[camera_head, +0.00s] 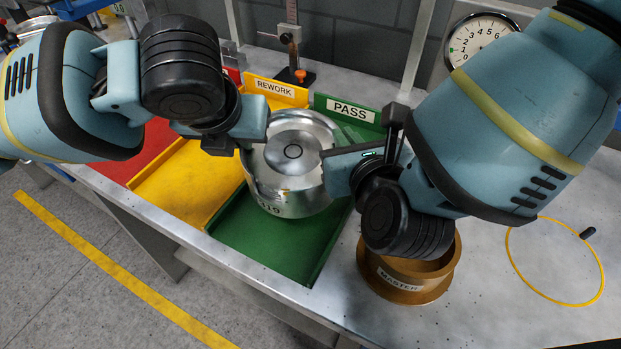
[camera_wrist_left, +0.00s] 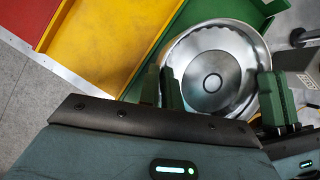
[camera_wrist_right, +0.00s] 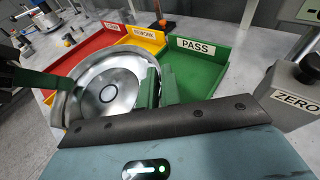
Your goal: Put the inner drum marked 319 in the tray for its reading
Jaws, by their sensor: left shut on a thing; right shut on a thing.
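The silver inner drum (camera_head: 290,160), with part of its mark, "19", showing low on its front side, is over the green PASS tray (camera_head: 275,262). It looks roughly level; I cannot tell whether it touches the tray floor. My left gripper (camera_head: 254,122) is shut on the drum's rim at the left. My right gripper (camera_head: 335,165) is shut on the rim at the right. The drum also shows in the left wrist view (camera_wrist_left: 212,82) and the right wrist view (camera_wrist_right: 107,88). The yellow REWORK tray (camera_head: 185,185) and a red tray (camera_head: 120,160) lie to the left.
A brass ring marked MASTER (camera_head: 408,290) stands right of the green tray, close under my right arm. A dial gauge (camera_head: 478,38) is at the back right. A yellow cable loop (camera_head: 555,302) lies on the right bench. A box marked ZERO (camera_wrist_right: 290,95) stands at right.

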